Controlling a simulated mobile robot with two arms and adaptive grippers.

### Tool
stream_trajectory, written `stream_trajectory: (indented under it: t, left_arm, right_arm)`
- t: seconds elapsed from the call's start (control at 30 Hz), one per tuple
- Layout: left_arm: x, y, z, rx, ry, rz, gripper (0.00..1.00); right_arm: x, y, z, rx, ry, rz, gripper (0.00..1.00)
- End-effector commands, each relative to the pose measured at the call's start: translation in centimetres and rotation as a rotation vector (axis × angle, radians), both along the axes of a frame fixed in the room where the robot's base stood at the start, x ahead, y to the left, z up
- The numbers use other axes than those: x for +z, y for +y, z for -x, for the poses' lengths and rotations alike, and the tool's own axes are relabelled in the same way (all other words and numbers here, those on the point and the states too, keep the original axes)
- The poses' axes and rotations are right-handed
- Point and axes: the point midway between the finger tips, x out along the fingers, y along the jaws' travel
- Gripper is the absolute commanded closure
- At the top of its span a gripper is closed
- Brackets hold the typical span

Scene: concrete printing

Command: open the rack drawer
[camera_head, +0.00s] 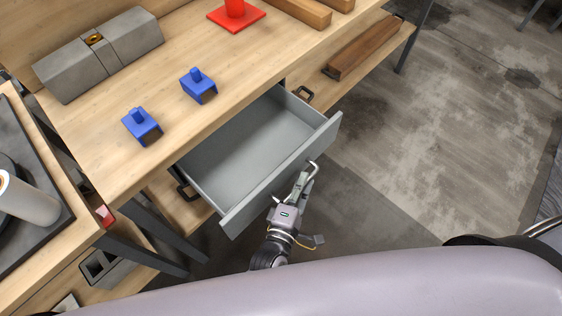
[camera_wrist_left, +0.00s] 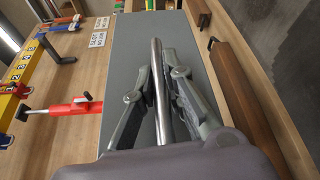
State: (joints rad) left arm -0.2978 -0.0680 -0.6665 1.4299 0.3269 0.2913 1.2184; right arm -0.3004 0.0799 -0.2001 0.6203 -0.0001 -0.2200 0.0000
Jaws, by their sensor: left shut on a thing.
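The grey rack drawer (camera_head: 243,152) is pulled out from under the wooden workbench, and its inside is empty. Its front panel also shows in the left wrist view (camera_wrist_left: 130,48) as a grey surface behind the fingers. A metal bar handle (camera_head: 314,166) is on the front panel. In the left wrist view the handle (camera_wrist_left: 160,85) runs lengthwise between the two fingers. My left gripper (camera_head: 304,182) is shut on the handle, in front of the drawer; it also shows in the left wrist view (camera_wrist_left: 160,76). My right gripper is not in view.
On the workbench (camera_head: 150,170) are two blue parts (camera_head: 142,125) (camera_head: 198,86), a grey concrete block (camera_head: 100,52) and a red piece (camera_head: 236,14). A brown wooden beam (camera_head: 365,47) lies on a lower shelf at the right. The concrete floor (camera_head: 430,150) at the right is clear.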

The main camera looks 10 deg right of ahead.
Motion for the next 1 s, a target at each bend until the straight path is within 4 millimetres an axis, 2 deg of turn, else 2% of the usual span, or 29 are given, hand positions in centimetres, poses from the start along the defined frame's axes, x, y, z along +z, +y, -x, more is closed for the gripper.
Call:
stream_trajectory:
  t: [0.1, 0.3, 0.73, 0.77, 1.0]
  left_arm:
    - [-0.1, -1.4, 2.0, 0.0, 0.004, 0.001, 1.0]
    - [-0.1, -2.6, 3.6, 0.0, 0.001, 0.0, 1.0]
    - [-0.1, -2.8, 3.9, 0.0, -0.001, -0.001, 1.0]
    - [-0.1, -2.8, 3.9, 0.0, -0.001, -0.001, 0.88]
    - [-0.1, -2.8, 3.9, 0.0, -0.001, -0.001, 0.72]
  right_arm:
    - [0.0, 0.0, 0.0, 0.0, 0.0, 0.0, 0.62]
    - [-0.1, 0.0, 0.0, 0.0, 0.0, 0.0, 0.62]
    - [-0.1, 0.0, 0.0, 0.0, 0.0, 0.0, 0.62]
    - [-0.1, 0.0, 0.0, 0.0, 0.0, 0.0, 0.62]
    - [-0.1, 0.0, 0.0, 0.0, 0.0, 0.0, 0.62]
